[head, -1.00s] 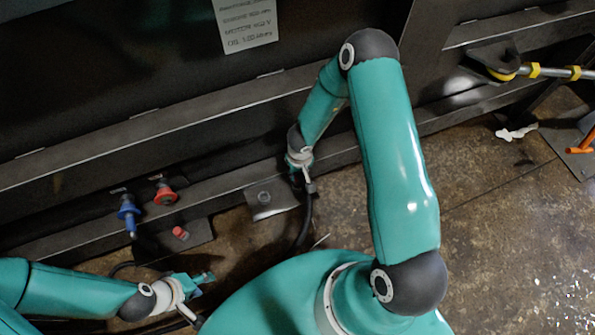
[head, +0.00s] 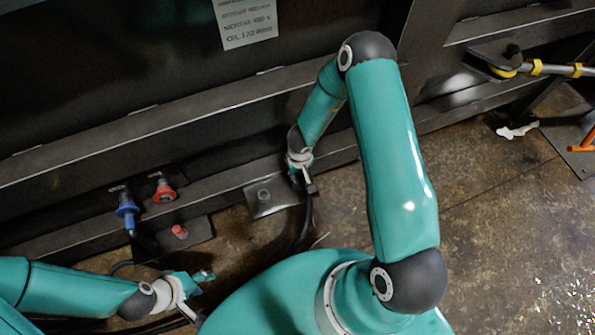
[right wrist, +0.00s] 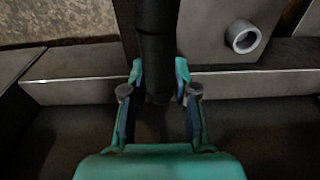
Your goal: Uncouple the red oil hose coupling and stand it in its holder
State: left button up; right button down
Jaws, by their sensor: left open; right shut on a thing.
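My right gripper (head: 309,187) is at the foot of the machine, just right of a steel plate with a short grey tube (head: 264,195). In the right wrist view its two fingers (right wrist: 158,92) are shut on a black cylindrical hose end (right wrist: 157,45), the hose coupling; no red shows on it. The tube is empty in that view (right wrist: 242,36), apart from and to the right of the hose. A red fitting (head: 164,190) on the machine has no hose on it. My left gripper (head: 203,277) is open and empty, low at the left.
A blue coupling (head: 127,211) with a hose sits left of the red fitting. A small red piece (head: 179,232) stands on a dark plate below. The machine's steel rail (head: 110,140) runs behind. Open floor (head: 480,230) lies to the right.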

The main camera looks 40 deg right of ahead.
jog(key=shift+f+b, duration=0.4)
jog(key=shift+f, duration=0.55)
jog(key=c, duration=0.8)
grip_release()
jog(key=shift+c, duration=0.5)
jog(key=r+p, duration=0.4)
jog(key=p, duration=0.1)
jog(key=r+p, duration=0.3)
jog(key=shift+s, duration=0.35)
